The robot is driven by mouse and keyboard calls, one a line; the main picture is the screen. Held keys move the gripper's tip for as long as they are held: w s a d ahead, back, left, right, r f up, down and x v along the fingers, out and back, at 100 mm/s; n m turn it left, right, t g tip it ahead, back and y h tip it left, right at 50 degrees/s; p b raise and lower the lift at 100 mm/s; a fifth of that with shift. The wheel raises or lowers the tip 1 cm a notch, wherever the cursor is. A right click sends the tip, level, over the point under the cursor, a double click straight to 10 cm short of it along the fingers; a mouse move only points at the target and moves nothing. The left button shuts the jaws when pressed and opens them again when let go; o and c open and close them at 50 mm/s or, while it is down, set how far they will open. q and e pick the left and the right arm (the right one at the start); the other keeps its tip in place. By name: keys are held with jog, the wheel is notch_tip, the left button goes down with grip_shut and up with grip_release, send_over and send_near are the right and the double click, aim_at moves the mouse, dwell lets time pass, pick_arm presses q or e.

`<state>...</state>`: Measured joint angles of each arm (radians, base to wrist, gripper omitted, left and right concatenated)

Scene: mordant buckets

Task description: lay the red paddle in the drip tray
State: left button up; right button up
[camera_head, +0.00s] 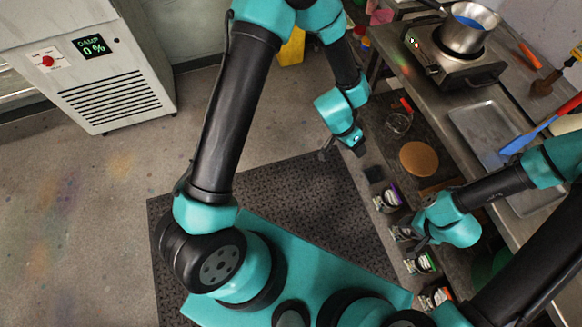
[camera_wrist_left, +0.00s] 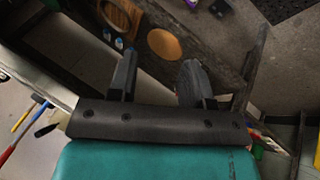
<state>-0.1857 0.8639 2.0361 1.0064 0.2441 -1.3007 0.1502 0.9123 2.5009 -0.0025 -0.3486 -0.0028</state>
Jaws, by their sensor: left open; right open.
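The grey metal drip tray (camera_head: 478,122) lies on the bench at the right in the head view; my right arm covers part of its near end. A long blue piece (camera_head: 528,136) slants across the tray's right side, with a red strip (camera_head: 568,106) along its upper end. I cannot tell whether this red strip is the red paddle. A short orange-red stick (camera_head: 528,54) lies farther back on the bench. My left gripper (camera_head: 342,152) hangs open and empty left of the bench; its fingers show apart in the left wrist view (camera_wrist_left: 160,68). My right gripper (camera_head: 416,232) is open beside the jars.
A pot of blue liquid (camera_head: 464,28) stands on a hot plate (camera_head: 452,66) at the back of the bench. A brown brush (camera_head: 543,86) lies nearby. Several labelled jars (camera_head: 420,263), a brown disc (camera_head: 418,158) and a glass vessel (camera_head: 398,123) sit on a lower shelf.

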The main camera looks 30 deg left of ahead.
pick_arm(q)
jog(key=s+a+f+n+y, duration=0.1)
jog(key=s+a+f+n, duration=0.2)
jog(key=s+a, duration=0.3)
jog(key=s+a+f+n+y, duration=0.1)
jog(key=s+a+f+n, duration=0.3)
jog(key=a, duration=0.8)
jog(key=s+f, duration=0.2)
jog(key=s, duration=0.1)
jog(key=shift+a+f+y, duration=0.25)
jog(key=shift+f+y, duration=0.05)
jog(key=shift+y, duration=0.1)
dwell(0.7)
